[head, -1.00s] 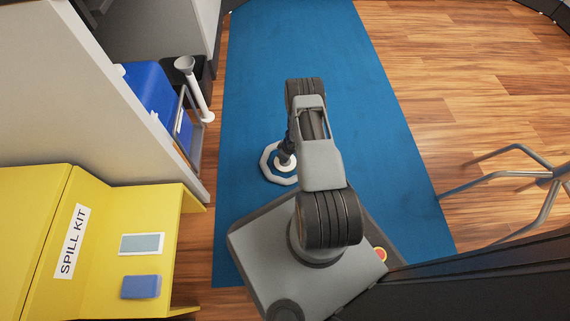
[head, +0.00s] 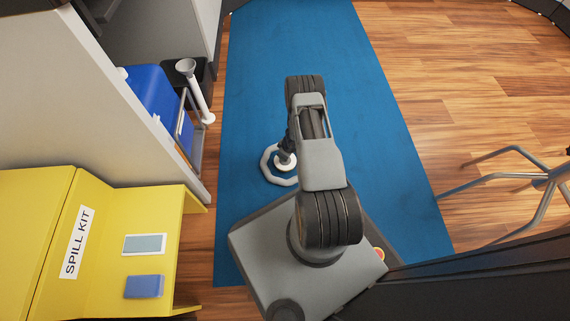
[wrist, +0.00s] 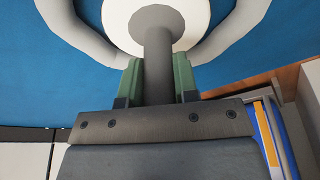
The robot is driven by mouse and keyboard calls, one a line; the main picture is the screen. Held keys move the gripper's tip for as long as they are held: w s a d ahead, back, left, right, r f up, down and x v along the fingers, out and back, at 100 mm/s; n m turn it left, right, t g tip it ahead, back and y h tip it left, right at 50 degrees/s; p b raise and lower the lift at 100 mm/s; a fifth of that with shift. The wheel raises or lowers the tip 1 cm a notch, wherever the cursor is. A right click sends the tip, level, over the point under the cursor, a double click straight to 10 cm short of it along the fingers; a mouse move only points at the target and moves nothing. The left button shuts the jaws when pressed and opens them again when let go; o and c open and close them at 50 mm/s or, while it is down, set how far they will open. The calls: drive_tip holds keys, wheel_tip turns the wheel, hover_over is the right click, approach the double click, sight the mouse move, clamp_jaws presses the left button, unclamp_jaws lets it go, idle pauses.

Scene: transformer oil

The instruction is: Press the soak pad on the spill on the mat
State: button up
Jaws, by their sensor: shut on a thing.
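My gripper (wrist: 158,68) is shut on the grey stem of the soak pad (wrist: 115,20). The pad is a white disc at the end of the stem. In the head view the pad (head: 285,162) shows just past my wrist, inside a white octagonal ring (head: 273,177) on the blue mat (head: 250,90). The ring also curves around the pad on both sides in the wrist view (wrist: 240,30). I cannot see the spill; the pad or my arm may cover it. Whether the pad touches the mat cannot be told.
A yellow spill kit (head: 100,245) with a blue block (head: 144,286) and a framed pale panel (head: 144,244) stands at left. A blue bin (head: 155,90) and a white funnel (head: 195,92) are beyond it. Metal legs (head: 490,182) stand at right. The far mat is clear.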

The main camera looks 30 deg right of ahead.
drive_tip(key=shift+r+p, duration=0.95)
drive_tip(key=shift+r, duration=1.35)
drive_tip(key=shift+r, duration=0.15)
drive_tip(key=shift+r+p, duration=1)
drive_tip(key=shift+r, duration=1.35)
drive_tip(key=w+a+r+m+h, duration=0.1)
drive_tip(key=w+a+r+m, duration=0.2)
drive_tip(key=a+r, duration=0.7)
drive_tip(key=w+a+r+m, duration=0.25)
drive_tip(key=a+r, duration=0.25)
drive_tip(key=r, duration=0.9)
drive_tip(key=a+p+v, duration=0.1)
drive_tip(key=p+v, duration=3.3)
drive_tip(key=p, duration=0.2)
drive_tip(key=shift+s+a+t+p, duration=0.2)
drive_tip(key=shift+s+t+p, duration=0.05)
drive_tip(key=shift+t+p, duration=0.05)
drive_tip(key=shift+s, duration=0.1)
